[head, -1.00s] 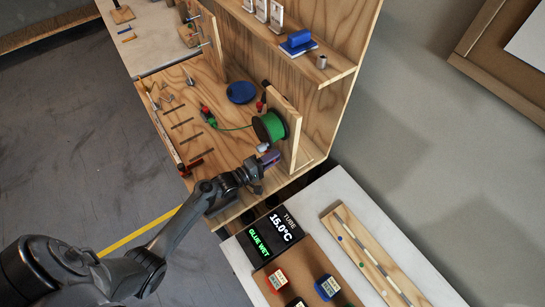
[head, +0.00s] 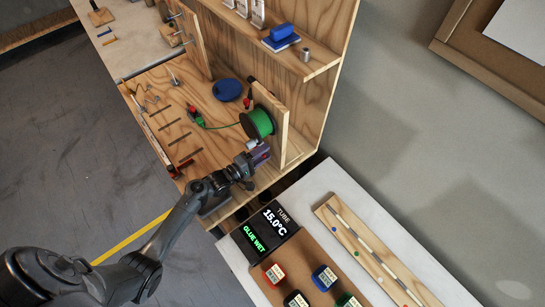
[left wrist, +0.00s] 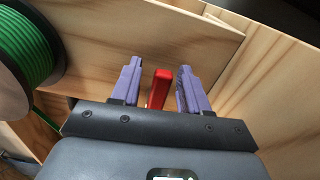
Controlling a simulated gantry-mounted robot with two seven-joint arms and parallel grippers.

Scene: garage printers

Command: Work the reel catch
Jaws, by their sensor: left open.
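The reel of green filament (head: 257,123) hangs beside an upright wooden panel (head: 279,117) in the open wooden cabinet. It also shows at the left edge of the left wrist view (left wrist: 24,50). My left gripper (head: 262,152) is just below the reel. In the left wrist view its two purple fingers (left wrist: 155,88) are open, one on each side of a red lever (left wrist: 158,90), apparently the reel catch. Gaps show between the lever and both fingers. The lever's lower end is hidden behind the gripper body. My right gripper is in neither view.
A blue disc (head: 227,89) and a green tool (head: 195,116) lie on the cabinet floor. A shelf (head: 295,60) stands above. A display reading GLUE WET (head: 267,228) and several coloured blocks sit on the bench at lower right.

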